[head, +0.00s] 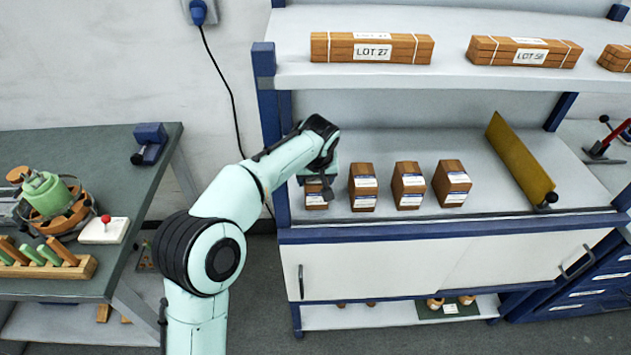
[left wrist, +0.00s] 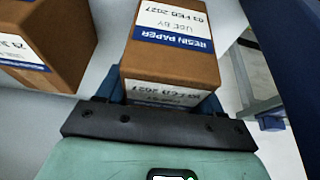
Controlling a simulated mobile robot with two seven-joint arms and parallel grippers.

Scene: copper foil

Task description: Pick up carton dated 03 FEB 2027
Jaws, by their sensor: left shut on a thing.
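The carton dated 03 FEB 2027 (head: 316,201) is the leftmost of a row of brown cartons on the middle shelf. In the left wrist view this carton (left wrist: 170,62) shows its white and blue RESIN PAPER label upside down, with the date readable. My left gripper (head: 319,184) is shut on it, with a dark finger on each side of the carton in the left wrist view (left wrist: 163,90). The gripper hides the carton's upper part in the head view. I cannot tell whether its base touches the shelf. My right gripper is not in view.
A neighbouring carton (head: 363,187) stands close to the right, with two more cartons (head: 409,186) (head: 452,183) beyond it. The upper shelf (head: 450,72) overhangs, and a blue post (head: 270,150) stands at left.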

